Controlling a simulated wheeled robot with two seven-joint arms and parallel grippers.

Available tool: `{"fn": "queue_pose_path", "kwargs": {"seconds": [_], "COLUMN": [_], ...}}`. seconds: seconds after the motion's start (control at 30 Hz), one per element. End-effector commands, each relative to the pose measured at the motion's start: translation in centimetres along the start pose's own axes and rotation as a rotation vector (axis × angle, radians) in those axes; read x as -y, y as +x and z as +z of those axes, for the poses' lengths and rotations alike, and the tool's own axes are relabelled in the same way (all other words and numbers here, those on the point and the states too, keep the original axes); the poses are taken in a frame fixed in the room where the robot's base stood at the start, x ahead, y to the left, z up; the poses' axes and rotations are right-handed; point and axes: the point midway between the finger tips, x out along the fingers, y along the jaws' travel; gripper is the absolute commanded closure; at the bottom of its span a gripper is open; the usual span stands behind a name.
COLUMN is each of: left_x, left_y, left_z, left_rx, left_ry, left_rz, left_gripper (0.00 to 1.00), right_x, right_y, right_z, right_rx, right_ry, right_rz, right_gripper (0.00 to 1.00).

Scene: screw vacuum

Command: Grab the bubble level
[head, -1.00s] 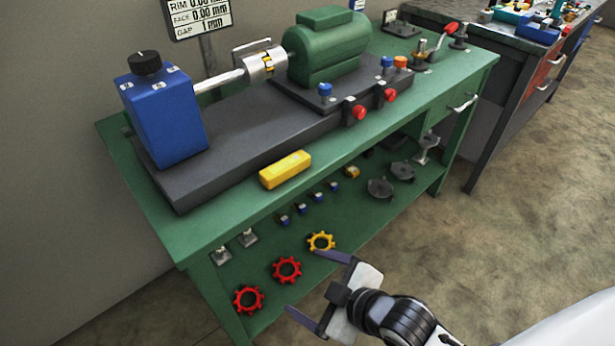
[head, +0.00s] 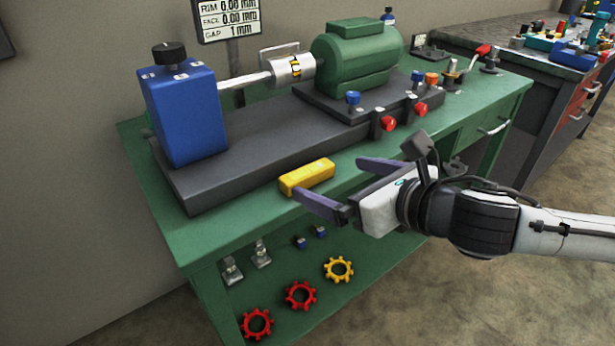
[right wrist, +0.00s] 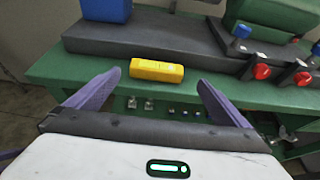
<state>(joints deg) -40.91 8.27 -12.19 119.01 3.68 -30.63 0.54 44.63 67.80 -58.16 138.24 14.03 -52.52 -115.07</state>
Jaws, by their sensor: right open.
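The bubble level is a small yellow block (head: 307,177) lying on the green bench top near its front edge, just in front of the dark base plate. It also shows in the right wrist view (right wrist: 157,70), ahead of and between the two fingers. My right gripper (head: 339,182) is open and empty, with its purple fingers pointing at the level from the front right. In the right wrist view the fingers (right wrist: 158,90) stand apart, and the level appears beyond their tips. My left gripper is not in view.
The dark base plate (head: 240,150) behind the level carries a blue block (head: 186,115) and a green motor (head: 356,55). Red knobs (head: 389,123) stick out at its front right. The lower shelf (head: 310,316) holds red and yellow toothed rings. The bench top left of the level is clear.

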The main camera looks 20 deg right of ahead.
Motion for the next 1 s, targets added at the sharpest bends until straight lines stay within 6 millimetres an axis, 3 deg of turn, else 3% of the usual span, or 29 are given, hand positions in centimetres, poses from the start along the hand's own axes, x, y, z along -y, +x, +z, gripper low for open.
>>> {"fn": "queue_pose_path", "kwargs": {"seconds": [0.6, 0.9, 1.0], "left_x": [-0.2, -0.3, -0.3], "left_y": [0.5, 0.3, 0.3], "left_z": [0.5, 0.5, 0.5], "left_rx": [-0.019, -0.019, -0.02], "left_ry": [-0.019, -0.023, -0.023], "left_rz": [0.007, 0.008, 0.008], "left_gripper": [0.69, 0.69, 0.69], "right_x": [-0.6, -0.6, -0.6], "right_y": [7.5, 7.9, 7.9], "right_z": [-0.1, -0.1, -0.1], "right_rx": [0.001, 0.0, 0.0], "right_ry": [0.005, 0.004, 0.004], "right_rz": [0.001, 0.001, 0.001], "right_gripper": [0.0, 0.0, 0.15]}}
